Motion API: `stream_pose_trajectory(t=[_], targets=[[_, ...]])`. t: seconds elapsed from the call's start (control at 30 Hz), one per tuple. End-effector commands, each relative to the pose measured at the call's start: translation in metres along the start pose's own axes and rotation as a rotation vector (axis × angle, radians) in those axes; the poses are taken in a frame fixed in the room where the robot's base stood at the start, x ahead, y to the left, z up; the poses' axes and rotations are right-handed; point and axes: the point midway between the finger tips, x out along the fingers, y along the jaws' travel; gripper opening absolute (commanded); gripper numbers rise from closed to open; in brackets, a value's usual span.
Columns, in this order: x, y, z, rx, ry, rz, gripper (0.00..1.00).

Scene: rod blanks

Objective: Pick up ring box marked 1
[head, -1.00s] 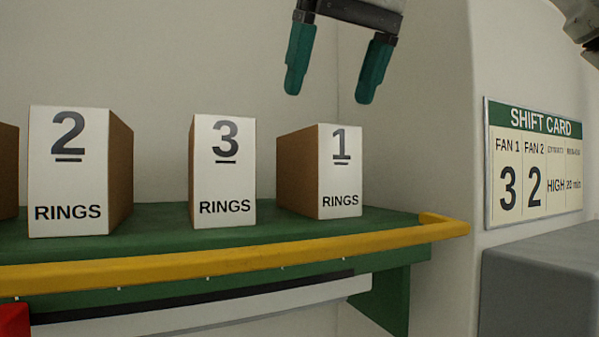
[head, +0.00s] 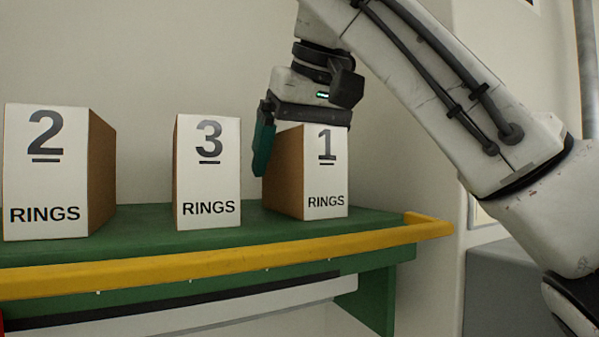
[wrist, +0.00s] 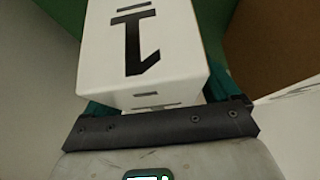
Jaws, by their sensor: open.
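The ring box marked 1 (head: 325,170) stands upright on the green shelf (head: 160,236), the rightmost of the boxes, with a white label face and a brown side. My gripper (head: 290,150) is over it from above, open, with one teal finger down along the box's left side and the other finger hidden. In the wrist view the box (wrist: 150,45) lies between the teal fingers of my gripper (wrist: 158,95), its marked face and top showing. I cannot tell whether the fingers touch it.
The box marked 3 (head: 208,172) stands just left, near the visible finger. The box marked 2 (head: 45,172) stands farther left. A yellow rail (head: 220,259) runs along the shelf's front edge. A grey block (head: 500,290) stands at the lower right.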

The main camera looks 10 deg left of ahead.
Motion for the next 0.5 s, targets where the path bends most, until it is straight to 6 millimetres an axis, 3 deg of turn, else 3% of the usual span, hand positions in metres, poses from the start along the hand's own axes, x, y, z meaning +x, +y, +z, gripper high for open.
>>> stream_pose_trajectory(t=[0.17, 0.5], targets=[[-0.0002, 0.0001, 0.0, 0.0, 0.0, 0.0, 0.88], [-0.0004, 0.0001, 0.0, 0.0, 0.0, 0.0, 0.56]])
